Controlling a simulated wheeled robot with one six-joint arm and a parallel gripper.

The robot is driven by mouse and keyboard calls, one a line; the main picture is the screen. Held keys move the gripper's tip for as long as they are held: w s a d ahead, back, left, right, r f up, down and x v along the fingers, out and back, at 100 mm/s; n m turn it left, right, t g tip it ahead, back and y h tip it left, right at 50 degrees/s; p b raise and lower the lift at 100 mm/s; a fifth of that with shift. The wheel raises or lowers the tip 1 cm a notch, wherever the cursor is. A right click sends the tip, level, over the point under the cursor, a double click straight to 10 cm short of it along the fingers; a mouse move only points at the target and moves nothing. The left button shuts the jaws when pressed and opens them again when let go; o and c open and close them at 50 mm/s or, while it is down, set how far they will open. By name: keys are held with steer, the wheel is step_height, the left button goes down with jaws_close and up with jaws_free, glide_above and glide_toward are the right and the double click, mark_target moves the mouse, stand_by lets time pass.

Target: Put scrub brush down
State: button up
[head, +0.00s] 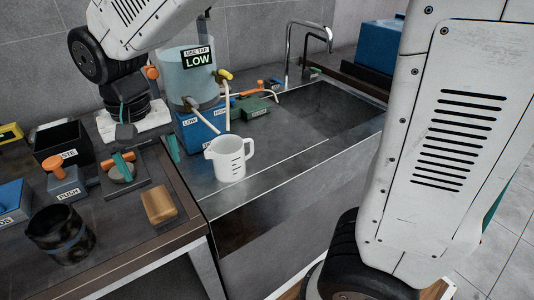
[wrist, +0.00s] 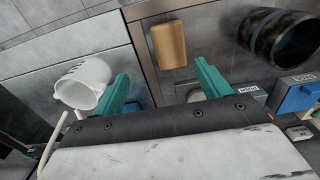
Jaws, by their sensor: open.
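The scrub brush, seen as a tan wooden block (head: 159,205), lies on the dark bench top (head: 120,235) near its right edge. Its bristles cannot be made out. In the wrist view the brush (wrist: 168,44) lies beyond the fingertips, between their lines and apart from both. My gripper (head: 148,160) is open and empty, its teal fingers (wrist: 161,70) spread wide. In the head view it hangs behind the brush, near the back of the bench.
A white measuring jug (head: 230,158) stands on the sink counter right of the brush. A dark mottled cylinder (head: 60,234) stands on the bench to the left. A PUSH box (head: 68,183) and a black bin (head: 62,145) are behind. The sink basin (head: 325,108) is at right.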

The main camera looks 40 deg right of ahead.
steer(key=s+d+r, duration=0.2)
steer(key=s+d, duration=0.7)
steer(key=s+d+r+t, duration=0.1)
steer(key=s+d, duration=0.8)
steer(key=d, duration=0.1)
steer(key=shift+s+r, duration=0.4)
steer(key=shift+d, duration=0.1)
steer(key=shift+o, duration=0.4)
